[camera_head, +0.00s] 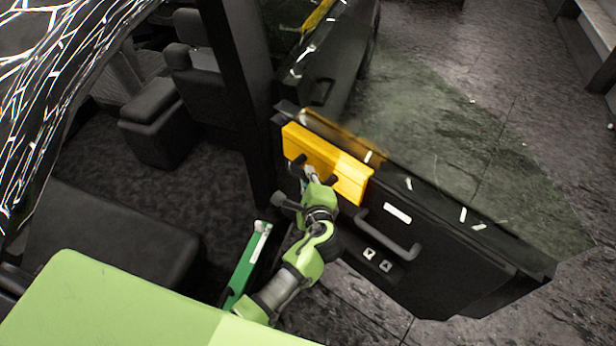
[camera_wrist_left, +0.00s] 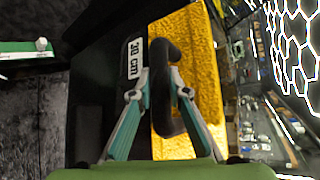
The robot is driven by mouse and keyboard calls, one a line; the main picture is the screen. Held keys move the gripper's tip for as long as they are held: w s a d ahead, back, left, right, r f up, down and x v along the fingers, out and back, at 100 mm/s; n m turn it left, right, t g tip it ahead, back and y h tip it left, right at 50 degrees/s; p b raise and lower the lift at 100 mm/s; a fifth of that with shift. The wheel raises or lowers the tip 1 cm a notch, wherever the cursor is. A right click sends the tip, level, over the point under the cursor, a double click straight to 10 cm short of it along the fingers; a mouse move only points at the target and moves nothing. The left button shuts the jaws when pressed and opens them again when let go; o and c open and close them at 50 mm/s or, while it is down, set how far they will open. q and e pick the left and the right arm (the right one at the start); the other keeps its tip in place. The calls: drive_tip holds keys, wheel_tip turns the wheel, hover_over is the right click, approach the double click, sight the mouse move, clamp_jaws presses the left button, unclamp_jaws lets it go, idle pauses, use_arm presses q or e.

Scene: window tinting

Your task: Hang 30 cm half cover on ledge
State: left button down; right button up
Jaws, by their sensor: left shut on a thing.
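The yellow half cover (camera_head: 340,169) lies along the inner upper edge of the open black car door, at its left end. In the left wrist view its yellow face (camera_wrist_left: 203,75) fills the middle, beside a black part with a "30 cm" label (camera_wrist_left: 134,58). My left gripper (camera_head: 309,176) is at the cover's inner side. It is shut on the cover's black handle (camera_wrist_left: 163,90), with a finger on either side. The door's ledge (camera_head: 440,197) shows to the right of the cover; whether the cover rests on it is unclear.
The door has a pull handle (camera_head: 390,235) and window buttons (camera_head: 378,260) below the cover. A green bar-shaped thing (camera_head: 245,265) stands left of my arm. The door's window glass (camera_head: 450,150) rises behind the ledge. Car seats (camera_head: 155,125) are at the left.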

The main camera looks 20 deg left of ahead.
use_arm(q)
drive_tip(key=c, duration=1.9)
unclamp_jaws()
drive_tip(key=shift+s, duration=0.15)
drive_tip(key=shift+s+d+r, duration=0.1)
drive_tip(key=shift+s+d, duration=0.1)
drive_tip(key=shift+s, duration=0.05)
drive_tip(key=v, duration=1.1)
drive_tip(key=shift+r, duration=0.15)
